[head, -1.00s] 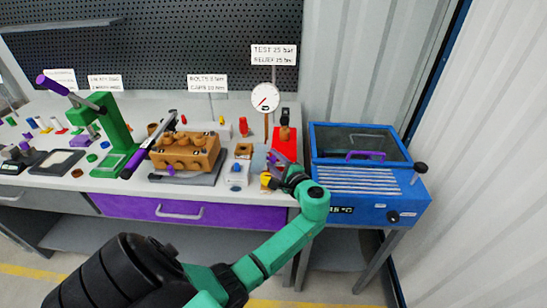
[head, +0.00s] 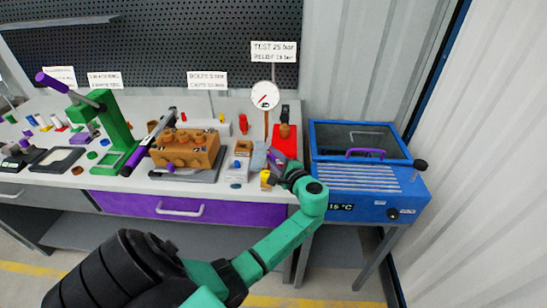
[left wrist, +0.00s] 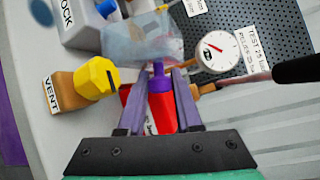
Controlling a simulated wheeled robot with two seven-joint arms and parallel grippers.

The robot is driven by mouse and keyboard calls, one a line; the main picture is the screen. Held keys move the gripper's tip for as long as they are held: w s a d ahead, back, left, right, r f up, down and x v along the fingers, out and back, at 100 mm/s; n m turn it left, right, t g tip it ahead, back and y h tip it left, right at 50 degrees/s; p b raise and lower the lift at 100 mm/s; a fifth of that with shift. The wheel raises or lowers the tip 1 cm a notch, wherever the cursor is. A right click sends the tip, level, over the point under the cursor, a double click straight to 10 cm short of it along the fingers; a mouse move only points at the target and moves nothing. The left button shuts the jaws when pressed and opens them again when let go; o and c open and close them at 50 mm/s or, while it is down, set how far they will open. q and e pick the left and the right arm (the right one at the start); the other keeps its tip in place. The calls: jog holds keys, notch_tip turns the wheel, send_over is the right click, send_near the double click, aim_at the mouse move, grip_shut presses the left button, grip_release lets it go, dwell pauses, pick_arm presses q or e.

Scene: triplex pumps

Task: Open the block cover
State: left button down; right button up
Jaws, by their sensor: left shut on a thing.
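The white block (head: 238,172), with part of a label ending in "OCK" in the left wrist view (left wrist: 82,22), stands near the bench's front right. Its clear cover (left wrist: 135,40) appears raised and tilted at the block's side; its exact angle is hard to tell. The cover also shows as a bluish pane in the head view (head: 258,158). My left gripper (left wrist: 158,85) is shut on the cover's purple handle (left wrist: 158,73), with a finger on each side. In the head view my left gripper (head: 277,168) is right of the block. My right gripper is not seen.
A yellow knob (left wrist: 97,78) on a brown "VENT" part is close to the left finger. A pressure gauge (head: 265,95) and red mat (head: 287,150) are behind the gripper. A blue oven-like box (head: 370,190) stands at right, and a brown pump body (head: 185,150) at left.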

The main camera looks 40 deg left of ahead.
pick_arm(q)
jog(key=shift+f, duration=0.1)
dwell(0.8)
jog(key=shift+s+a+r+n+h+p, duration=0.15)
jog(key=shift+r+n+h+p, duration=0.15)
jog(key=shift+r+p, duration=0.2)
jog(key=shift+s+a+r+n+h+p, duration=0.1)
jog(key=shift+r+n+h+p, duration=0.25)
jog(key=shift+p, duration=0.25)
jog(key=shift+s+a+r+n, duration=0.1)
jog(key=shift+r+n, duration=0.05)
jog(key=shift+n, duration=0.1)
jog(key=shift+a+f+h, duration=0.1)
jog(key=shift+f+h, duration=0.1)
jog(key=shift+h, duration=0.05)
jog(key=c, duration=0.9)
grip_release()
jog(key=shift+o, duration=0.2)
jog(key=shift+r, duration=0.1)
jog(key=b+v, duration=0.2)
jog(key=v, duration=1.2)
jog(key=shift+s+d+b, duration=0.2)
jog(key=shift+d+b, duration=0.1)
